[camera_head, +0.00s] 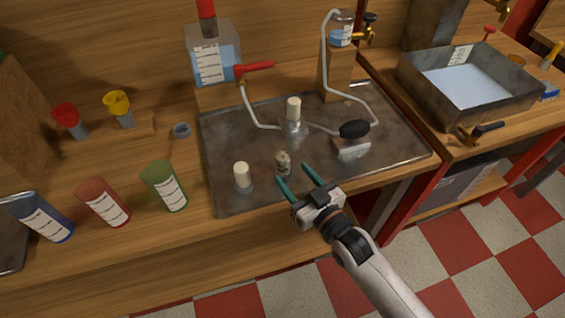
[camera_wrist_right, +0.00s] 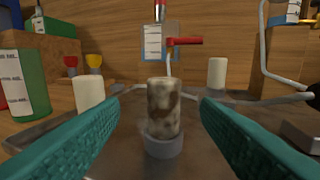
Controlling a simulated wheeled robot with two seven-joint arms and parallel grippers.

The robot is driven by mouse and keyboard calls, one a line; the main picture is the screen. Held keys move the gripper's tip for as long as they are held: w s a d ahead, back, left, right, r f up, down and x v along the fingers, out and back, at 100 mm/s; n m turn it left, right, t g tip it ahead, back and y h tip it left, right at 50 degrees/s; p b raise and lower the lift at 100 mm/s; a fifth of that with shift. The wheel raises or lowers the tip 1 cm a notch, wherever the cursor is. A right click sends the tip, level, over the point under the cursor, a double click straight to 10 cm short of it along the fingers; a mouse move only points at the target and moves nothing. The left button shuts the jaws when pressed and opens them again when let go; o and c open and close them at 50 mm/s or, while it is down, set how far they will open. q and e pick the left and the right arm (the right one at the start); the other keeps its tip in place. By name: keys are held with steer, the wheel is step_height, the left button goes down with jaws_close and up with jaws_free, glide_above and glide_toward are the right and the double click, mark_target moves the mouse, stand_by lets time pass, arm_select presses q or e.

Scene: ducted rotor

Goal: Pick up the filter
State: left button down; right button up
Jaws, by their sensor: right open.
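A mottled, dirty-looking filter (camera_head: 283,160) stands upright on the metal tray (camera_head: 225,135). In the right wrist view the filter (camera_wrist_right: 163,107) rises from a short grey ring holder (camera_wrist_right: 164,146). A clean white cylinder (camera_head: 241,172) stands left of it, and another white cylinder (camera_head: 293,106) stands in a grey fitting farther back. My right gripper (camera_head: 292,174) is open, with its teal fingers pointing at the dirty filter. In the wrist view the filter shows centred between the fingers, beyond their tips, with gaps on both sides. My left gripper is not in view.
Blue (camera_head: 43,217), red (camera_head: 103,203) and green (camera_head: 164,187) bottles stand left of the tray. Thin tubing, a black bulb (camera_head: 354,129) and a liquid container (camera_head: 212,62) are behind. A water basin (camera_head: 411,82) is at the right.

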mark_target(279, 155)
steer(key=x, duration=0.3)
steer(key=p+x, duration=0.1)
steer(key=x, duration=0.3)
steer(key=shift+w+d+r, duration=0.1)
steer(key=shift+w+r, duration=0.1)
steer(key=shift+w, duration=0.05)
steer(key=shift+w+a+f, duration=0.1)
steer(key=shift+w+a, duration=0.2)
steer(key=shift+w, duration=0.1)
steer(key=shift+d, duration=0.1)
steer(key=c, duration=1.1)
